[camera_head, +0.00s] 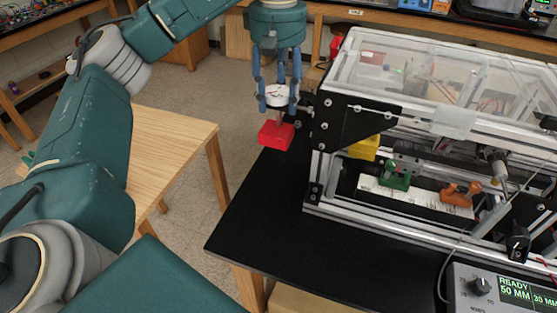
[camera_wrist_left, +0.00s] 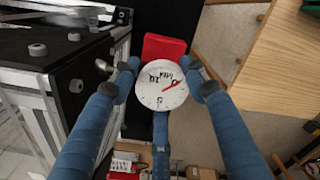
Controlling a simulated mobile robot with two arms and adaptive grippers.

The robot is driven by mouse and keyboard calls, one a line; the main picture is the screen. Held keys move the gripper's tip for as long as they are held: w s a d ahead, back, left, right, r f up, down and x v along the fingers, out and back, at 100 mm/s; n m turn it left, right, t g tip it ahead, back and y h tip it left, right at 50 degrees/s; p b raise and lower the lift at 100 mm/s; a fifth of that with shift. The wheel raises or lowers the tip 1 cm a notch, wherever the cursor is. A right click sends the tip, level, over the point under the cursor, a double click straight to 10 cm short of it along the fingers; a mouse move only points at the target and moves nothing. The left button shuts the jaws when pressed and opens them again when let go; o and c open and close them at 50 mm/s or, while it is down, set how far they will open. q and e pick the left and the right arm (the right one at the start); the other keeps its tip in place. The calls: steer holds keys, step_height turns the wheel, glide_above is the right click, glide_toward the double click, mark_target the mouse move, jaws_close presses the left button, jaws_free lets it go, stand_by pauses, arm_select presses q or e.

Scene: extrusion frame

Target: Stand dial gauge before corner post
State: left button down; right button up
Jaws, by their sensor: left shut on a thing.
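The dial gauge (camera_head: 276,135) has a white round face with a red needle and a red block base. My left gripper (camera_head: 279,97) points down and is shut on the gauge around its dial. The red base hangs below the fingers, near the left edge of the black tabletop; whether it touches cannot be told. The corner post (camera_head: 317,172) of the aluminium extrusion frame stands just right of the gauge. In the left wrist view the dial (camera_wrist_left: 162,85) sits between the blue fingers, with the frame's corner at left. My right gripper is not in view.
The black table (camera_head: 265,215) is clear in front of the frame. Clear panels cover the frame's top (camera_head: 430,65); green and orange clamps sit inside. A control box (camera_head: 505,288) stands at front right. A wooden table (camera_head: 165,150) stands at left across a gap.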

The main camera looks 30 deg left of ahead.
mark_target(279, 142)
arm_select(q)
step_height(279, 142, down, 12)
steer(key=shift+r+p, duration=0.25)
steer(key=shift+p, duration=0.75)
steer(key=shift+f, duration=0.6)
step_height(279, 142, down, 4)
steer(key=shift+f+p, duration=0.1)
steer(key=shift+p, duration=0.5)
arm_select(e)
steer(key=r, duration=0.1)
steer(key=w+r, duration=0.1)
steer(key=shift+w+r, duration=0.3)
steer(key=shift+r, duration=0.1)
arm_select(q)
steer(key=shift+d+f, duration=0.1)
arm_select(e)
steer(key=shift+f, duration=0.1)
arm_select(q)
steer(key=c, duration=0.9)
jaws_free()
steer(key=shift+c, duration=0.2)
